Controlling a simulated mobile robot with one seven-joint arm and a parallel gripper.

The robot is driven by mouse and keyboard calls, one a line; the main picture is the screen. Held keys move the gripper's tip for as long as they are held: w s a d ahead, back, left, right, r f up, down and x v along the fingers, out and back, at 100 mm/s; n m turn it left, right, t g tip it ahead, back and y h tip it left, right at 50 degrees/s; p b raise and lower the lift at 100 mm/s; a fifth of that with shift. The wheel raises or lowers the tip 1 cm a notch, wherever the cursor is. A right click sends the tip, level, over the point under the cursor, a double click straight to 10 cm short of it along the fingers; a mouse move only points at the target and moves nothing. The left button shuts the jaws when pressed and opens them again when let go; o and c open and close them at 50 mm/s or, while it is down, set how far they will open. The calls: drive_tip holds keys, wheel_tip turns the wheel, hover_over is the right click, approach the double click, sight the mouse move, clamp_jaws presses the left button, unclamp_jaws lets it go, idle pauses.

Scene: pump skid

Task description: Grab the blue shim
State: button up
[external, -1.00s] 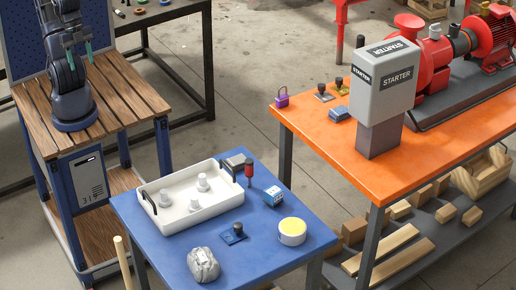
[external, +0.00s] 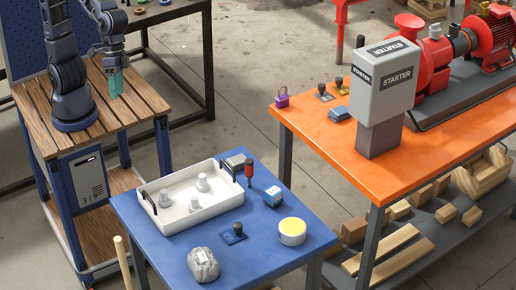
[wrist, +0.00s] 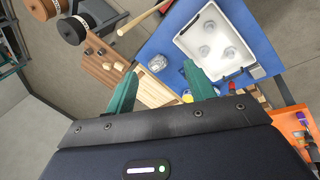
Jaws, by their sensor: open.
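The blue shim (external: 234,234) is a small dark blue plate with a black knob. It lies flat on the blue table, between the white tray and the yellow-topped round tin. I cannot make it out in the wrist view. My gripper (external: 116,84), with green fingers, is open and empty above the wooden slatted bench, well to the left of and behind the shim. In the wrist view my gripper (wrist: 160,88) shows its two fingers wide apart, partly covering the near end of the blue table.
The white tray (external: 160,216) holds several pale pieces. A grey wrapped lump (external: 203,265), a yellow-topped tin (external: 292,231), a blue box (external: 273,196) and a red-handled tool (external: 249,171) stand around the shim.

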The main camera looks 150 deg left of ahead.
drive_tip(key=w+a+f+n, duration=0.5)
drive_tip(key=w+a+f, duration=0.1)
drive_tip(key=w, duration=0.5)
drive_tip(key=n, duration=1.5)
hover_over(238, 224)
drive_tip(key=s+a, duration=0.2)
drive_tip(key=s, duration=0.1)
wheel_tip(238, 224, down, 32)
drive_tip(key=shift+h, duration=0.3)
drive_tip(key=x, duration=1)
drive_tip(key=shift+d+r, duration=0.1)
drive_tip(key=shift+d, duration=0.05)
drive_tip(key=c, duration=1.1)
drive_tip(key=shift+c, duration=0.2)
